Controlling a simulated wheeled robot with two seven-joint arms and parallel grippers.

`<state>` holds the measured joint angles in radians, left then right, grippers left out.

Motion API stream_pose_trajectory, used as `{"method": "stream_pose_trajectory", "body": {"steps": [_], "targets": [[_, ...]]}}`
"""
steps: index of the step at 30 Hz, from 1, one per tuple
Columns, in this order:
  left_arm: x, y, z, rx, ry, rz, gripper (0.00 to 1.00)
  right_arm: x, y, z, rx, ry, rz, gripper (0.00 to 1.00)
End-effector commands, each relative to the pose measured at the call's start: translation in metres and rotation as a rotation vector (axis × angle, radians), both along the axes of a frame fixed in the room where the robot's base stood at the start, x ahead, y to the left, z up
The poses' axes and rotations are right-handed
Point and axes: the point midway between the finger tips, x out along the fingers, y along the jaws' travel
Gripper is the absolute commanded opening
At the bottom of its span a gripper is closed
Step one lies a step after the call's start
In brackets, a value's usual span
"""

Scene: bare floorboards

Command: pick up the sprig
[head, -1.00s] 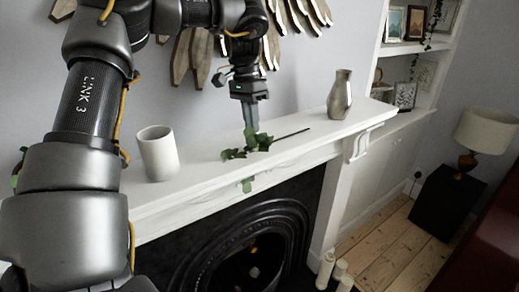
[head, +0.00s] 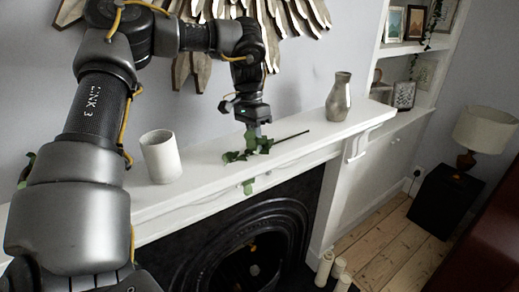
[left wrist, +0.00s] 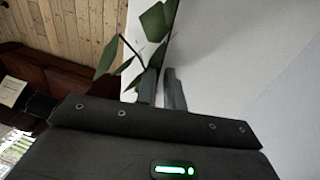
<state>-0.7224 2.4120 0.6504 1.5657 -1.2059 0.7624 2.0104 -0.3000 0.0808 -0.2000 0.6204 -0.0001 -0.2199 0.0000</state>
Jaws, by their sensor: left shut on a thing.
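The sprig (head: 262,146) lies along the white mantel shelf, its green leaves partly over the front edge and its dark bare stem pointing right. My left gripper (head: 254,130) points down at the sprig's leafy part, its fingertips down among the leaves and shut on it. In the left wrist view the sprig's leaves (left wrist: 155,22) show just beyond the fingers (left wrist: 162,84), which stand close together. The exact spot of the hold is partly hidden by leaves. My right gripper is not in view.
A wooden sunburst decoration (head: 290,15) hangs on the wall behind my arm. Below is a black fireplace (head: 205,245).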

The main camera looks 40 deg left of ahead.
Motion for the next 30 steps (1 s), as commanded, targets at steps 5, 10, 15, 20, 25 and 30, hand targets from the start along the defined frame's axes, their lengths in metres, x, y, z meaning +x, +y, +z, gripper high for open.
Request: {"method": "stream_pose_trajectory", "body": {"steps": [5,10,15,20,25,30], "targets": [[0.0,0.0,0.0,0.001,0.001,0.001,0.0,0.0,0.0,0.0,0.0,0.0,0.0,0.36],[0.0,0.001,0.005,0.003,0.0,0.0,0.0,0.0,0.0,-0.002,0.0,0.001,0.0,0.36],[0.001,0.001,0.023,0.004,-0.003,-0.001,0.0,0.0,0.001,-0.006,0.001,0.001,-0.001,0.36],[-0.009,-0.01,0.044,0.004,-0.005,-0.002,0.0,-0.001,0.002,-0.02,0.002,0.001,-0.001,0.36],[-0.025,-0.026,0.072,0.005,-0.004,-0.002,0.0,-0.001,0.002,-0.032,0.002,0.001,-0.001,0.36],[-0.044,-0.046,0.093,0.001,-0.002,-0.004,0.0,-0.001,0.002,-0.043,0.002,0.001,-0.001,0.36]]}}
